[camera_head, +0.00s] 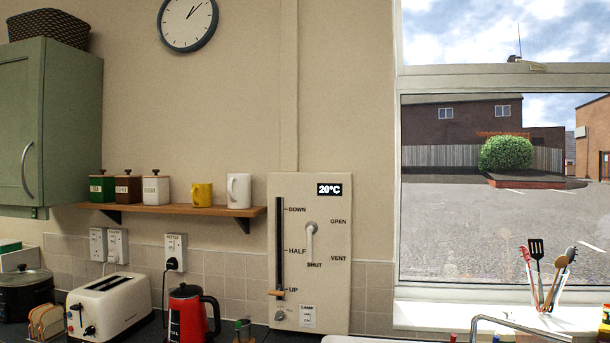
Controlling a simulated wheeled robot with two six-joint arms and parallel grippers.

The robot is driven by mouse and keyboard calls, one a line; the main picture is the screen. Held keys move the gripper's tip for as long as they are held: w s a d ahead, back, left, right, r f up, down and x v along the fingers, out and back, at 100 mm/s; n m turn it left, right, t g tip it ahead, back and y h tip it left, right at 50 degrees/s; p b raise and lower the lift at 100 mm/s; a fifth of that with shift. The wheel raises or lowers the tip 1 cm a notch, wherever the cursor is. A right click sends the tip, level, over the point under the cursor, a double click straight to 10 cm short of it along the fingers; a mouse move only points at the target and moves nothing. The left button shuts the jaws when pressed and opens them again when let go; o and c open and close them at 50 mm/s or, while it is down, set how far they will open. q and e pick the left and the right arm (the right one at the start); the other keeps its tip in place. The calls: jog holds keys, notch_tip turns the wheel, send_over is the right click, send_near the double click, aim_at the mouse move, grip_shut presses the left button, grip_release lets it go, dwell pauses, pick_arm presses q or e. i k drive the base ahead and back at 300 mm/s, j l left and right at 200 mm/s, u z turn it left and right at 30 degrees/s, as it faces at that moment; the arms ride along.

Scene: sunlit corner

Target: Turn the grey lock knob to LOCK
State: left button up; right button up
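A cream control panel (332,270) stands upright against the wall, right of the shelf. A small round grey knob (279,315) sits at its lower left corner; which way it is turned is too small to tell. No LOCK label can be read on the panel. A white switch plate (308,316) that seems to read LAMP is beside the knob. A pale lever (310,240) hangs down toward SHUT, with OPEN and VENT marked at its right. A slider handle (276,293) is low in its dark slot, near UP. Neither gripper is in view.
A red kettle (187,318) stands left of the panel, with a small dark-topped item (243,330) between. A cream toaster (103,306) is further left. A wooden shelf (170,210) holds canisters and mugs. Utensils in a holder (545,300) stand by the window.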

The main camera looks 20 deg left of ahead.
aim_at(280, 315)
jog(key=i+j, duration=0.15)
jog(key=j, duration=0.2)
jog(key=i+j, duration=0.1)
jog(key=j, duration=0.25)
jog(key=i+j, duration=0.15)
jog(key=j, duration=0.25)
jog(key=i+j+z, duration=0.1)
jog(key=j, duration=0.25)
